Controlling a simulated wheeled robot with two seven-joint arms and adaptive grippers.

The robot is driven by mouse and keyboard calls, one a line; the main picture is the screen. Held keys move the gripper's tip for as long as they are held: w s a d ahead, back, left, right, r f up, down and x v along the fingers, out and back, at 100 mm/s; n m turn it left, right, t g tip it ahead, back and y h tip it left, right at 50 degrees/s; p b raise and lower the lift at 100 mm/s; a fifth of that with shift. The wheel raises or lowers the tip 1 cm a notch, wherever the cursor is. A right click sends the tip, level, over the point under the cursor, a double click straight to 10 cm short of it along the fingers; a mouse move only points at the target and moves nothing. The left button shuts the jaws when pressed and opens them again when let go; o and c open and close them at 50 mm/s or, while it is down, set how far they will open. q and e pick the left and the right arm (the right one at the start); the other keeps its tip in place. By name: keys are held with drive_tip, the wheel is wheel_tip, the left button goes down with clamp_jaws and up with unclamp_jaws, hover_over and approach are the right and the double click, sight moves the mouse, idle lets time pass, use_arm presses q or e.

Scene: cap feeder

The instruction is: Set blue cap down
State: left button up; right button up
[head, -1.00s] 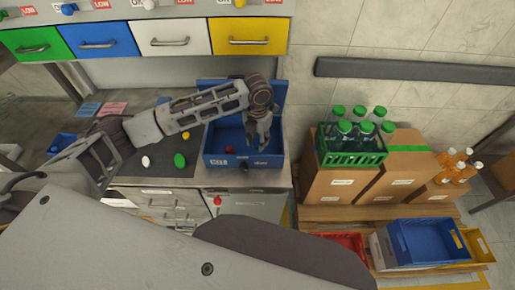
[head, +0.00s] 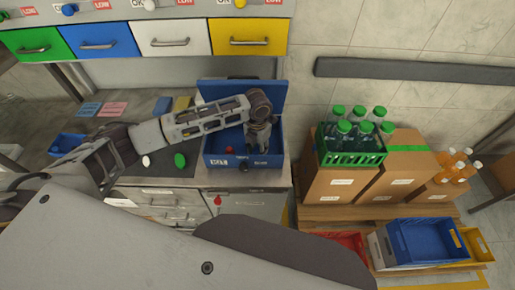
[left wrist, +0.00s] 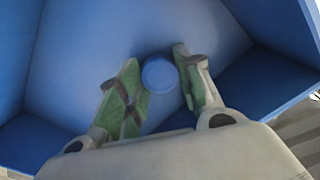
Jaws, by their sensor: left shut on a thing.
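The blue cap (left wrist: 160,75) sits between the fingertips of my left gripper in the left wrist view; its round face shows. My left gripper (left wrist: 159,82) is shut on the cap, with green pads on its fingers. In the head view the left gripper (head: 259,143) points down into the open blue box (head: 214,163) on the counter, and the cap cannot be made out there. Blue walls surround the gripper in the left wrist view. My right gripper is not in view.
A red cap (head: 229,149) lies inside the box at left. A white cap (head: 146,160) and a green cap (head: 180,160) lie on the dark mat left of it. The box's raised lid (head: 271,91) stands behind the gripper. A green bottle crate (head: 352,158) stands on cartons at right.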

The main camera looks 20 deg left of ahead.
sight(257, 150)
use_arm(q)
drive_tip(key=o, duration=0.7)
drive_tip(key=shift+c, duration=0.2)
drive_tip(key=shift+r, duration=0.1)
wheel_tip(257, 150, up, 12)
drive_tip(key=b, duration=0.1)
idle(0.6)
